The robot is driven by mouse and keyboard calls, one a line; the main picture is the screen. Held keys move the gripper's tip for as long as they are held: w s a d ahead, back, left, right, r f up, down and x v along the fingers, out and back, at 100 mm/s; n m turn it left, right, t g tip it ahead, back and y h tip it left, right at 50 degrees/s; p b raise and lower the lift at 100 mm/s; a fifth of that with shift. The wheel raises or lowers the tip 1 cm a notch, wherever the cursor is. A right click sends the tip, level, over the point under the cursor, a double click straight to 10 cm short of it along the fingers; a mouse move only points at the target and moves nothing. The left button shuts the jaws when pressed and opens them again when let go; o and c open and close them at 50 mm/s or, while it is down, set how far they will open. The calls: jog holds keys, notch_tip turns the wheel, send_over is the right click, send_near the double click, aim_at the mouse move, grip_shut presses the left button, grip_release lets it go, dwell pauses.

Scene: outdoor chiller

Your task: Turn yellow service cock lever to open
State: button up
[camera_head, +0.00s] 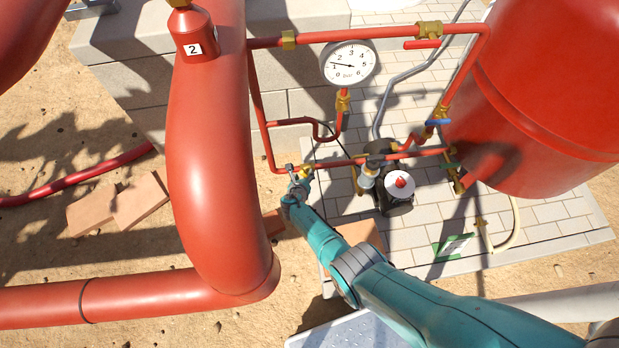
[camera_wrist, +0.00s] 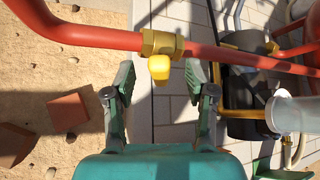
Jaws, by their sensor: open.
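The yellow service cock lever (camera_wrist: 159,67) shows in the wrist view as a short, rounded yellow piece seen nearly end-on. It sits below its brass valve body (camera_wrist: 161,43) on a red pipe (camera_wrist: 90,34). My gripper (camera_wrist: 160,84) is open, with one finger on each side of the lever. Gaps show on both sides, so neither finger appears to touch it. Depth between fingertips and lever is hard to judge. In the head view my gripper (camera_head: 298,174) is at the brass cock (camera_head: 306,171) on the low red pipe; the lever is not clear there.
A black pump (camera_head: 396,200) with a clear cup (camera_wrist: 296,114) stands right of the cock. A pressure gauge (camera_head: 349,63) is above. A thick red pipe (camera_head: 212,160) stands close on the left, and a red tank (camera_head: 550,90) at the right. Bricks (camera_wrist: 70,112) lie on sand.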

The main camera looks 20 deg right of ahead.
jog(key=shift+o, duration=0.8)
jog(key=v, duration=0.7)
